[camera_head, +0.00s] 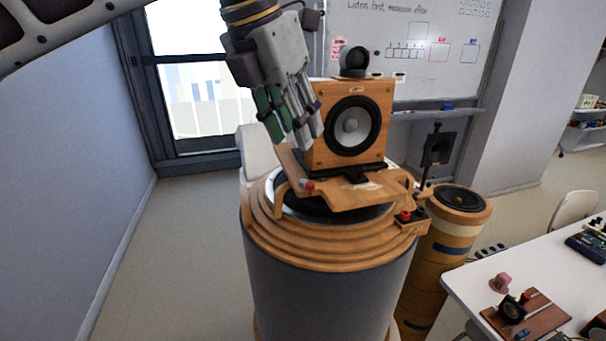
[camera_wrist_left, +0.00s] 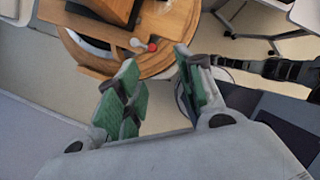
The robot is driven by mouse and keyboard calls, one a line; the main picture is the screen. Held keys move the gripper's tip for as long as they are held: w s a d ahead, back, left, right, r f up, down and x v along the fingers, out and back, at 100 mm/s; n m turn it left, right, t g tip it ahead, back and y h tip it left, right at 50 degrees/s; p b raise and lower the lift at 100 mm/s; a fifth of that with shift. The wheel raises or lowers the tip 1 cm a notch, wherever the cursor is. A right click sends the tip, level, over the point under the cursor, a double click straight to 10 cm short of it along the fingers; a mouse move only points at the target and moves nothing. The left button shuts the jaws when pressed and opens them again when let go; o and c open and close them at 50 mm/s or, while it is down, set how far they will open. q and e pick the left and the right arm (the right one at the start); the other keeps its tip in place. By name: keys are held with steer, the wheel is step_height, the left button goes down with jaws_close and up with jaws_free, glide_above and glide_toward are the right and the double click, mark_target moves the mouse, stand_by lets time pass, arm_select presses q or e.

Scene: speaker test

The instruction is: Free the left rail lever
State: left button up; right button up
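The left rail lever (camera_head: 308,185), with a red tip and a pale shaft, is at the front left of a wooden board (camera_head: 345,196) on a round drum. It also shows in the left wrist view (camera_wrist_left: 152,47), where it appears between the fingertips but beyond them. A wooden speaker box (camera_head: 318,150) stands on the board. My left gripper (camera_head: 293,136) is above and left of the lever, pointing down. Its green-padded fingers are apart in the left wrist view (camera_wrist_left: 156,60), with nothing between them. My right gripper does not show.
Another red-tipped lever (camera_head: 405,216) is at the drum's right edge. A black stand (camera_head: 438,150) and a wooden column (camera_head: 440,250) are right of the drum. A white table (camera_head: 470,283) holds small devices. The floor on the left is clear.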

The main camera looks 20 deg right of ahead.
mark_target(309, 184)
arm_select(q)
steer(key=shift+w+a+r+y, duration=0.1)
steer(key=shift+w+a+y, duration=0.2)
steer(key=shift+w+a, duration=0.05)
steer(key=shift+s, duration=0.1)
steer(key=shift+w+x, duration=0.15)
steer(key=shift+x, duration=3.3)
steer(key=shift+w+x, duration=0.15)
steer(key=shift+x, duration=3.35)
steer(key=shift+d+r, duration=0.1)
steer(key=shift+r, duration=0.05)
jaws_close()
